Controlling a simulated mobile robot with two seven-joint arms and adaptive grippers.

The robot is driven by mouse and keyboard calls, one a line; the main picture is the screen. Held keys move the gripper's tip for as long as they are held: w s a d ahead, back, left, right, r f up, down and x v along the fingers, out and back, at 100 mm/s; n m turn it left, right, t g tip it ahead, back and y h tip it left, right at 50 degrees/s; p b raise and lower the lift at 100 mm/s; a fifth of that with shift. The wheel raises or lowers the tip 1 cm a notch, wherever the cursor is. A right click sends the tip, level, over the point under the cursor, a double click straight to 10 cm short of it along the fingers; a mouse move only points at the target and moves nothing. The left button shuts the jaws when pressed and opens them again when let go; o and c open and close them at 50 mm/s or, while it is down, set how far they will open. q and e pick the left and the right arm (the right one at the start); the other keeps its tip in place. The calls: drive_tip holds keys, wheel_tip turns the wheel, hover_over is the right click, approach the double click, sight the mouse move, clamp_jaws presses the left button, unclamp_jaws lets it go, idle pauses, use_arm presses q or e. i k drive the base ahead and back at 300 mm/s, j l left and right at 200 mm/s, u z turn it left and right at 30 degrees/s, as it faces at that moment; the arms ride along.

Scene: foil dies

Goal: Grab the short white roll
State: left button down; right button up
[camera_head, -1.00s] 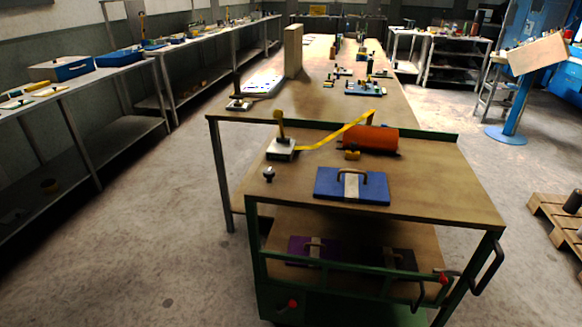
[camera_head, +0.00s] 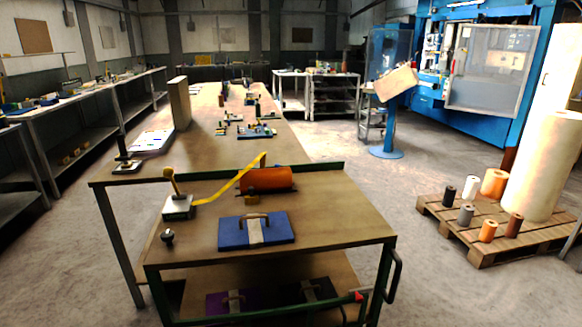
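A short white roll (camera_head: 470,187) stands upright on a wooden pallet (camera_head: 472,252) at the right of the head view. Dark rolls and orange rolls stand close around it. A much taller, wide cream-white roll (camera_head: 543,170) stands on the same pallet to its right. Neither of my grippers shows in the head view.
A workbench cart (camera_head: 340,220) stands in front, holding an orange roll (camera_head: 266,180), a blue die (camera_head: 254,230) and a lever device (camera_head: 178,207). Bare floor (camera_head: 410,280) lies between cart and pallet. A blue machine (camera_head: 490,60) stands behind.

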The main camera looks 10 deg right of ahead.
sight(472, 183)
drive_tip(key=z, duration=1.55)
